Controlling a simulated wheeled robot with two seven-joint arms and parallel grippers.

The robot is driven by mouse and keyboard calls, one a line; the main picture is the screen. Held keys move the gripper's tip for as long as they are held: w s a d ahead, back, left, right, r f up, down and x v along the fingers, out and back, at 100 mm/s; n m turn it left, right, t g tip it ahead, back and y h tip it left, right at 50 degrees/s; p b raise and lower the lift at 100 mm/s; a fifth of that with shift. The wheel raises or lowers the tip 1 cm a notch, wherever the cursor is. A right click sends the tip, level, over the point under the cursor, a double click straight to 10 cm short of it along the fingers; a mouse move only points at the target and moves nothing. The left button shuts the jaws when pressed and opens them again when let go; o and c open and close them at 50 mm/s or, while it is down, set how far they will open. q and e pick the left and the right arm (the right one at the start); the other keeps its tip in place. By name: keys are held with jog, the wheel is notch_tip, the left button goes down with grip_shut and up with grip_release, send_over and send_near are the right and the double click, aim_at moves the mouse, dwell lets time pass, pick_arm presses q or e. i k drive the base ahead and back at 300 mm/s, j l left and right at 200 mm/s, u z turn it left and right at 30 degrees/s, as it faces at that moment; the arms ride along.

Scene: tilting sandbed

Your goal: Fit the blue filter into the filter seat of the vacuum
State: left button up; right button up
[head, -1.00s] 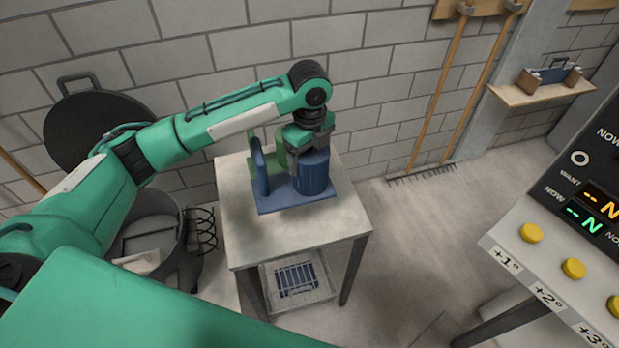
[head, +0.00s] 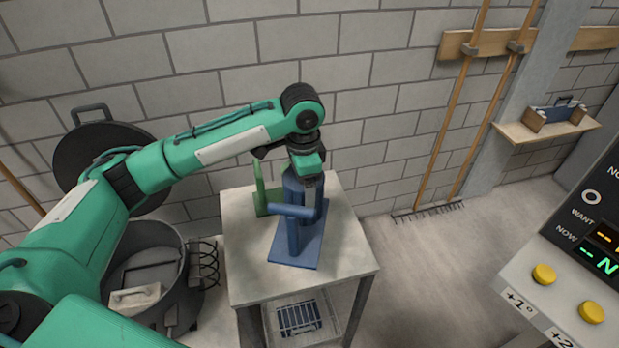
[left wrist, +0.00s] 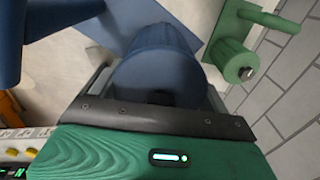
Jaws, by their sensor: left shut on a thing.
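The blue filter (head: 296,188), a ribbed cylinder, stands upright at a blue stand (head: 284,254) on the small table. My left gripper (head: 306,182) comes from above and is shut on the filter. In the left wrist view the filter (left wrist: 158,62) sits between the two fingers, and the stand's blue plate (left wrist: 183,15) shows behind it. I cannot tell whether the filter touches the plate. The vacuum (head: 187,284) is a grey drum at the left, below my arm, with its round black lid (head: 72,158) raised. I cannot make out its filter seat. My right gripper is not in view.
A green stand (head: 260,192) is behind the blue one; a green filter (left wrist: 232,58) shows there in the wrist view. The table's (head: 245,275) front is clear. A wire basket (head: 300,318) is underneath. A button console (head: 530,285) stands at the right.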

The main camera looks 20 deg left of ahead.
aim_at(150, 280)
jog(key=u, duration=2)
